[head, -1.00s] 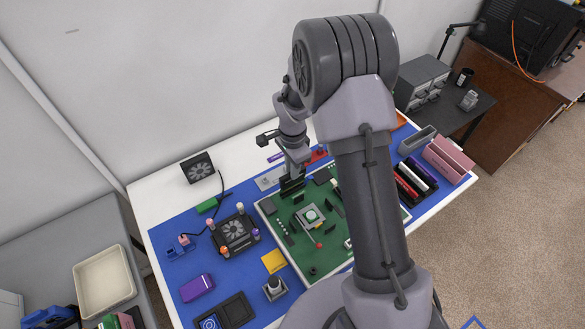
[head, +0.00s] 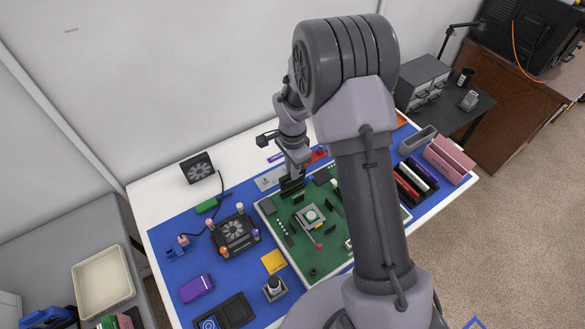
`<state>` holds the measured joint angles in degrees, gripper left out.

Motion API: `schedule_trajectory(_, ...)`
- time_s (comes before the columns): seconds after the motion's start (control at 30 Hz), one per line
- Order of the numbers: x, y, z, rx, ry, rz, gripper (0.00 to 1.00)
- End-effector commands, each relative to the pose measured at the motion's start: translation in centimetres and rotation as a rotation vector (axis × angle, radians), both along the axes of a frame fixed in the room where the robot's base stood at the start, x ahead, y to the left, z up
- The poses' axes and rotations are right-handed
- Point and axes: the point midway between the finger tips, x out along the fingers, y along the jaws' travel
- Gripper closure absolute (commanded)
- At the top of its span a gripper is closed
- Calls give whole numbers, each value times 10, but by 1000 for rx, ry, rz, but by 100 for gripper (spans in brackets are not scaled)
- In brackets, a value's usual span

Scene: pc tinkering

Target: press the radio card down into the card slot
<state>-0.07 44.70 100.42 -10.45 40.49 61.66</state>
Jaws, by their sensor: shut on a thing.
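My gripper (head: 292,184) points down at the back edge of the green circuit board (head: 278,222), left of my arm's thick links. Its jaws are shut and small and dark in this view. The radio card between them cannot be made out clearly against the dark fingers. The card slot is not distinguishable under the gripper, so I cannot tell how deep the card sits. A square processor socket (head: 311,215) sits near the middle of the board.
A cooler fan (head: 235,231) with coloured posts stands left of the board. A purple box (head: 196,288), a yellow square (head: 274,261) and a black tray (head: 235,312) lie on the blue mat. My arm hides the board's right part. Pink and grey holders (head: 448,157) stand at right.

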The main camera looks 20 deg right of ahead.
Motion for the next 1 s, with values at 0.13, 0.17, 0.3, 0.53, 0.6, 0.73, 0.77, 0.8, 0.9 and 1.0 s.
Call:
schedule_trajectory(0.13,0,0,-10,0,0,0,100)
schedule_trajectory(0.17,0,0,-11,0,0,0,100)
schedule_trajectory(0.3,0,0,-17,0,0,0,100)
schedule_trajectory(0.53,0,0,-22,0,0,0,100)
schedule_trajectory(0.6,0,0,-24,0,0,0,100)
schedule_trajectory(0.73,0,0,-27,0,0,0,100)
schedule_trajectory(0.77,0,0,-28,0,0,0,100)
schedule_trajectory(0.8,0,0,-28,0,0,0,100)
schedule_trajectory(0.9,0,0,-31,0,0,0,100)
schedule_trajectory(1.0,0,0,-32,0,0,0,100)
